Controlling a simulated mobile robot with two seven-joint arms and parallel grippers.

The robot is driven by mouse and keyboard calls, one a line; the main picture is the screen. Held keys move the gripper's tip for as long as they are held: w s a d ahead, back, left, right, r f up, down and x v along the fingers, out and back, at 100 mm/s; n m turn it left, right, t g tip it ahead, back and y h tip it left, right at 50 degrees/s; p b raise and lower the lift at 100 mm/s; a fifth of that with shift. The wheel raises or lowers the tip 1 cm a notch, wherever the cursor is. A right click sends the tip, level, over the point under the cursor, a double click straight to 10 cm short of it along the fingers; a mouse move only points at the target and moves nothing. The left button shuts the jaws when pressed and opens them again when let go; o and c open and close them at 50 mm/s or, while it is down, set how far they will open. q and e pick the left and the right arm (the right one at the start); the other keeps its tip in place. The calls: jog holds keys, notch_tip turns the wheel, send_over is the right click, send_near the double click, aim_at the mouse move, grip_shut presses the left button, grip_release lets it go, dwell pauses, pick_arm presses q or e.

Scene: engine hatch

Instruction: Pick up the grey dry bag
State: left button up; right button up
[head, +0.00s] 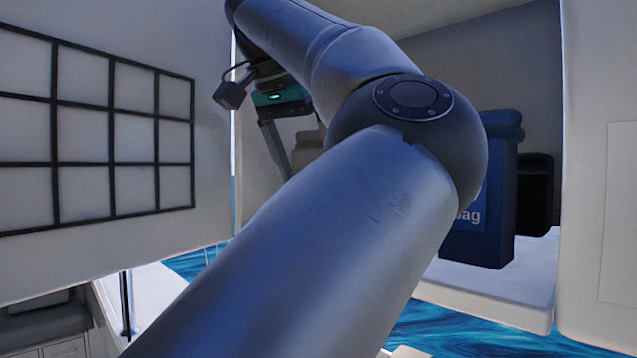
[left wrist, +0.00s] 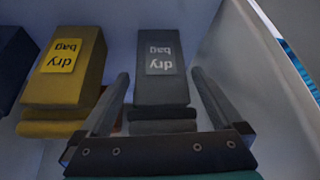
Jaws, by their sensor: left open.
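The grey dry bag (left wrist: 161,92) is in the middle of the left wrist view, with a grey label that appears upside down and its folded end toward the gripper. My left gripper (left wrist: 160,76) is open, with one finger on each side of the bag in the picture. Gaps show beside the bag, and I see no contact. In the head view my left gripper (head: 277,120) is partly visible beyond my large arm link, which hides much of the middle.
A yellow dry bag (left wrist: 66,75) stands left of the grey one, with a dark blue bag (left wrist: 14,62) farther left. A pale wall (left wrist: 255,90) is close on the right. The head view shows a blue bag (head: 493,245) on a white shelf (head: 500,284) and a black-gridded panel (head: 85,135).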

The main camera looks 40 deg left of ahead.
pick_arm(q)
jog(key=shift+x, duration=1.15)
grip_shut()
